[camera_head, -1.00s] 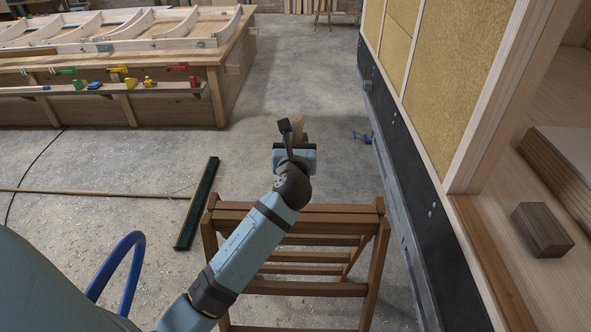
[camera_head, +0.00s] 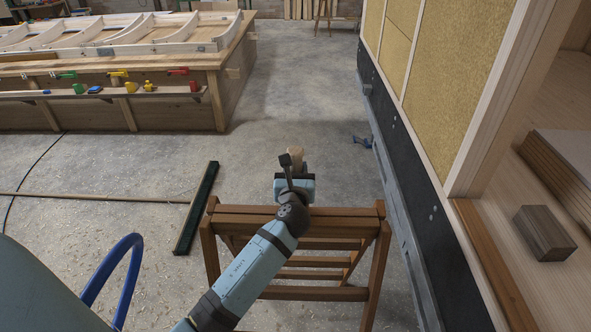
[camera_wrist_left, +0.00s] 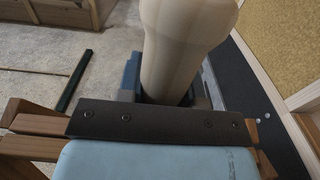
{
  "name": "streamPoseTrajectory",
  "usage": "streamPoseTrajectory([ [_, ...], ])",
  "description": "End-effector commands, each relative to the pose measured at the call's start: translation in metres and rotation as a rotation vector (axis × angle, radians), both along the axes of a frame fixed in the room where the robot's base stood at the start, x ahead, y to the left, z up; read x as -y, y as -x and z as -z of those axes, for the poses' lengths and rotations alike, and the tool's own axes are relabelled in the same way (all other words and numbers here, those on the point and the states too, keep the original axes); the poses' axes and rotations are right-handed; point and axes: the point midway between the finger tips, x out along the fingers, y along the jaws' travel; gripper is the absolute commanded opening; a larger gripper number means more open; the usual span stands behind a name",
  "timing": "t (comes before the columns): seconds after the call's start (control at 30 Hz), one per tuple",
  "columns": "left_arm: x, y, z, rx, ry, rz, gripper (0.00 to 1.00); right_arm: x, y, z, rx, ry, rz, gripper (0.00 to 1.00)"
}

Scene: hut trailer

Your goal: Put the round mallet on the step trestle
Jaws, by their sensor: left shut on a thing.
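The round mallet (camera_head: 296,157) is pale wood; only its upper part shows above my left gripper (camera_head: 298,172) in the head view. In the left wrist view the mallet (camera_wrist_left: 180,50) stands large and roughly upright between the fingers of the left gripper (camera_wrist_left: 168,97), which is shut on it. The brown wooden step trestle (camera_head: 340,212) stands below in the head view. My left arm reaches over the trestle's top, and the gripper shows just beyond its far edge. The trestle also shows in the left wrist view (camera_wrist_left: 35,148). My right gripper is not in view.
A dark green-edged bar (camera_head: 197,208) lies on the floor left of the trestle. The trailer wall (camera_head: 422,170) runs close along the right, with a wood block (camera_head: 544,233) inside. A workbench (camera_head: 175,88) stands at the back left.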

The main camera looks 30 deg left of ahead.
Motion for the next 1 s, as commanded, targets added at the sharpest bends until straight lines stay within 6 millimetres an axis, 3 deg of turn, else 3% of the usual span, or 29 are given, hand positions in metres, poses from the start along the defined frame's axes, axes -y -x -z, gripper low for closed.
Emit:
streamPoseTrajectory([
  [0.03, 0.0, 0.0, 0.002, 0.0, 0.0, 0.0, 0.35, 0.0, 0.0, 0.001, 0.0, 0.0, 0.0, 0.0],
  [0.13, 0.0, 0.0, 0.001, -0.001, 0.001, 0.0, 0.58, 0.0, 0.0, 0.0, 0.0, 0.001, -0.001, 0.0],
  [0.53, 0.003, 0.005, -0.001, -0.002, 0.001, 0.001, 0.59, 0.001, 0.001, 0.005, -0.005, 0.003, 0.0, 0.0],
  [1.0, 0.051, 0.084, 0.001, -0.001, 0.002, 0.001, 0.59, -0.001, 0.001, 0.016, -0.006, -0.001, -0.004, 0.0],
])
